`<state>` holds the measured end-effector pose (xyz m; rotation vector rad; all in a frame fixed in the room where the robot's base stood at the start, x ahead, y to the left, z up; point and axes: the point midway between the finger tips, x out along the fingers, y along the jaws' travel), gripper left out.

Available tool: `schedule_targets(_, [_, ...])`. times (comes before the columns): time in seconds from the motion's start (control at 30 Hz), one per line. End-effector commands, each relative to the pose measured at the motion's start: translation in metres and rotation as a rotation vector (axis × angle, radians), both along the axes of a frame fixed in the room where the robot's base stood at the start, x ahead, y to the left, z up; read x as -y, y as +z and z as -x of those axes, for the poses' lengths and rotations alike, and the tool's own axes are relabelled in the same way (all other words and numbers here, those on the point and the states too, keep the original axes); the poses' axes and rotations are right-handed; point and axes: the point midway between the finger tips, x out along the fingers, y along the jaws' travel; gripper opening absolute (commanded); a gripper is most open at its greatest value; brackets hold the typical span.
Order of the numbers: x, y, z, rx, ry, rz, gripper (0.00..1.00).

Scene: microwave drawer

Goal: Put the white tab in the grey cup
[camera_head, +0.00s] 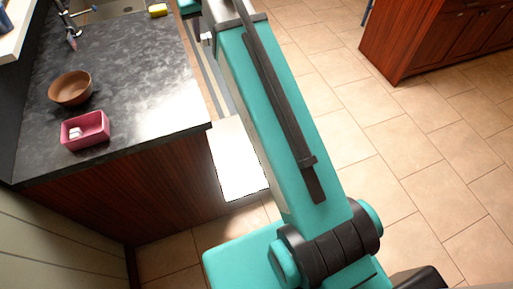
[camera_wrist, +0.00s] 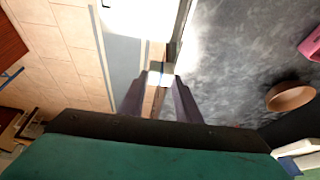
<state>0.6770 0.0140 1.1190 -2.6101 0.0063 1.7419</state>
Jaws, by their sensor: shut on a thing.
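In the wrist view my gripper (camera_wrist: 160,84) is shut on a small white piece, which looks like the white tab (camera_wrist: 160,76). It is held between the two dark fingertips, near the counter's edge in that view. In the head view my teal arm hides the gripper and the tab. No grey cup can be made out in either view.
A pink box (camera_head: 97,138) with small white things inside stands on the dark counter (camera_head: 130,65), near a brown bowl (camera_head: 70,101). A yellow sponge (camera_head: 158,10) lies by the sink. A bright white panel (camera_head: 236,165) juts beside the counter. Tiled floor is open at right.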

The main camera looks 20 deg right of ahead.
Motion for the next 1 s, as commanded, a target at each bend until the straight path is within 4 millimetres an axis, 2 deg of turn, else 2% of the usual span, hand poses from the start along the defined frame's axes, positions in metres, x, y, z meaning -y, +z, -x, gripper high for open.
schedule_targets(0.27, [-0.001, -0.003, -0.001, -0.001, 0.002, 0.000, 0.10])
schedule_targets(0.7, [0.010, -0.049, -0.025, -0.001, 0.009, 0.000, 0.10])
schedule_targets(1.0, [0.011, -0.054, -0.027, 0.000, 0.009, 0.000, 0.10])
